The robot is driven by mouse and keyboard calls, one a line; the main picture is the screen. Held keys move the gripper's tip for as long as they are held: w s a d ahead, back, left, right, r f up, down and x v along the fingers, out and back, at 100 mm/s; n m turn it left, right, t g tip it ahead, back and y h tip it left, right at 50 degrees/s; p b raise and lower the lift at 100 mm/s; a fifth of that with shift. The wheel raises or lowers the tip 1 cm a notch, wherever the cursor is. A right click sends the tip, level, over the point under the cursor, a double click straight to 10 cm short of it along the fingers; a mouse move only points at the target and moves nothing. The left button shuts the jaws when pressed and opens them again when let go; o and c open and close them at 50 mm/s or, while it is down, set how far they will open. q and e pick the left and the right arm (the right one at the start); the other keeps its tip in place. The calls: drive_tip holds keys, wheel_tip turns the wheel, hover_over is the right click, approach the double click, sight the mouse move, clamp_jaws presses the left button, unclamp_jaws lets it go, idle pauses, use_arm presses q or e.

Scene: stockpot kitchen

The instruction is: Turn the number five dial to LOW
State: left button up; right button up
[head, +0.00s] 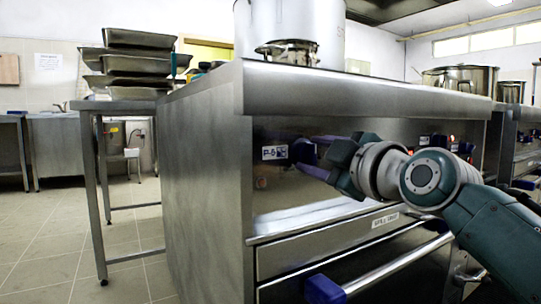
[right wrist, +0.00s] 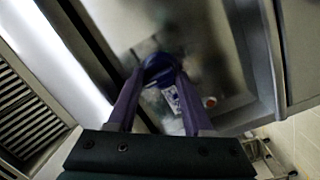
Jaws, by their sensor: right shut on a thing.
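The dial (head: 303,151) is a dark blue knob on the steel stove front, beside a white label (head: 275,152) whose setting marks are too small to read. My right gripper (head: 308,154) reaches in from the right, its purple fingers on either side of the dial. In the right wrist view the fingers (right wrist: 160,74) close on the blue dial (right wrist: 158,65), and the label (right wrist: 173,99) sits just behind it. The fingers partly hide the dial, so its pointing direction cannot be told. My left gripper is not in view.
A steel worktop edge (head: 360,91) overhangs the panel, with a large pot (head: 290,28) on it. Below are a drawer and a blue-ended handle (head: 385,276). Other dials (head: 438,141) sit further right. The floor at left is free.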

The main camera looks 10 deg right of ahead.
clamp_jaws()
